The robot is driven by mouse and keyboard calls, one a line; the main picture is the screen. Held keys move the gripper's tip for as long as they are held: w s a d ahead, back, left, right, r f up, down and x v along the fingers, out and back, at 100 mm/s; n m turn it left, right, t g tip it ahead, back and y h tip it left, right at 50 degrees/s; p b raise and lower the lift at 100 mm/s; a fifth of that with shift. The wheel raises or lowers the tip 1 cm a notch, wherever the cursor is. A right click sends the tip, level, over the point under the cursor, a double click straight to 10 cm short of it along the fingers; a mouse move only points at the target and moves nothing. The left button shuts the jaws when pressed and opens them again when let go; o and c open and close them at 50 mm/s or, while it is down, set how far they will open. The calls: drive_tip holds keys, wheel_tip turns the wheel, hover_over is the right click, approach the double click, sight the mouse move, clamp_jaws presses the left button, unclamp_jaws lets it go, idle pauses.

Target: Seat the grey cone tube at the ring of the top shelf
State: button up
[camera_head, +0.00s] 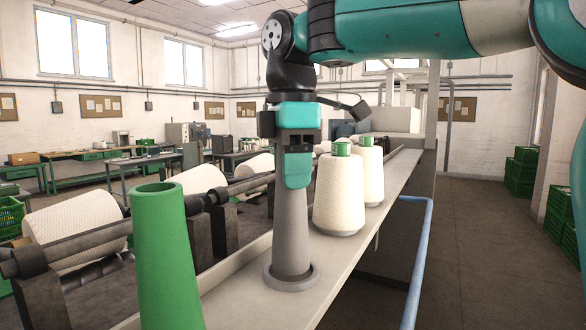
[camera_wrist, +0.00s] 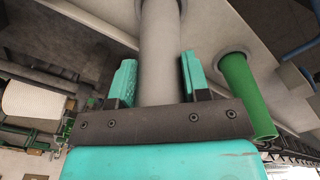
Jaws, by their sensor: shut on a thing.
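The grey cone tube (camera_head: 291,235) stands upright over the grey ring (camera_head: 291,284) on the top shelf (camera_head: 345,262). Its wide lower end is inside the ring's outline, and I see no gap between them. I cannot tell whether it bears fully on the ring. My gripper (camera_head: 297,172) is shut on the upper part of the tube. In the wrist view the grey tube (camera_wrist: 160,55) lies between the two teal fingers of my gripper (camera_wrist: 158,80). Part of the ring (camera_wrist: 183,6) shows at the top edge there.
A green cone tube (camera_head: 164,255) stands near, left of the grey one; it also shows in the wrist view (camera_wrist: 245,95). Two cream yarn cones (camera_head: 338,195) with green tubes stand right behind my gripper. Yarn packages (camera_head: 75,225) lie on the machine to the left. A blue rail (camera_head: 424,255) runs along the right.

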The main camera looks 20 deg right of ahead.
drive_tip(key=shift+f+b, duration=0.7)
drive_tip(key=shift+f, duration=0.05)
drive_tip(key=o, duration=1.1)
wheel_tip(320, 180, up, 10)
drive_tip(key=p, duration=1)
wheel_tip(320, 180, up, 7)
drive_tip(key=shift+r, duration=0.2)
